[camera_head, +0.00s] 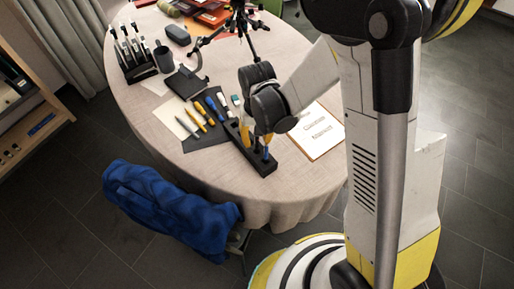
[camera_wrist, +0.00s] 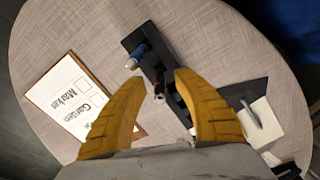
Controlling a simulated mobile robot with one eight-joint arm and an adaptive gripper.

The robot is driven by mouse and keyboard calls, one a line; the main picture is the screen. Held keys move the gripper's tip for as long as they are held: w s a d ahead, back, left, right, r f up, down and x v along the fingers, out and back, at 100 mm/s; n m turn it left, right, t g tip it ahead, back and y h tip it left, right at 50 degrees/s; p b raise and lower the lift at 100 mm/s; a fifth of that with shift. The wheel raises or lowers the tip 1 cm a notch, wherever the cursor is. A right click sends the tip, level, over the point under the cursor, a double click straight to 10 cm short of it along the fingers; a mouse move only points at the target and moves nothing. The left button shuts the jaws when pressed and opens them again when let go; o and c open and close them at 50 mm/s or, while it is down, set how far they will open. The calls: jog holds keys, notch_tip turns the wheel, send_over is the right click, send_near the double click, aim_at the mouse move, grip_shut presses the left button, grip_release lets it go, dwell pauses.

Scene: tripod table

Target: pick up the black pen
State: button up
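A black slotted pen holder (camera_head: 263,168) lies near the right front edge of the table; it also shows in the wrist view (camera_wrist: 149,63). A blue pen (camera_wrist: 140,51) stands in its end slot. A small dark, metallic-ended object (camera_wrist: 159,97) stands by the holder between my fingers, seen from above; it may be the black pen, but I cannot tell for sure. My gripper (camera_head: 256,137) is over the holder and points down. In the wrist view my gripper (camera_wrist: 156,78) has its yellow fingers spread apart, with no visible contact with the object.
A card (camera_head: 318,132) lies right of the holder. Several pens (camera_head: 197,114) lie left of it by a dark mat (camera_head: 207,139). A dark cup (camera_head: 164,60), a pen rack (camera_head: 134,64) and a small tripod (camera_head: 238,22) stand farther back. Blue cloth (camera_head: 165,205) hangs in front.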

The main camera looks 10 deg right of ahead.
jog(key=shift+f, duration=0.15)
jog(key=shift+c, duration=0.5)
grip_shut()
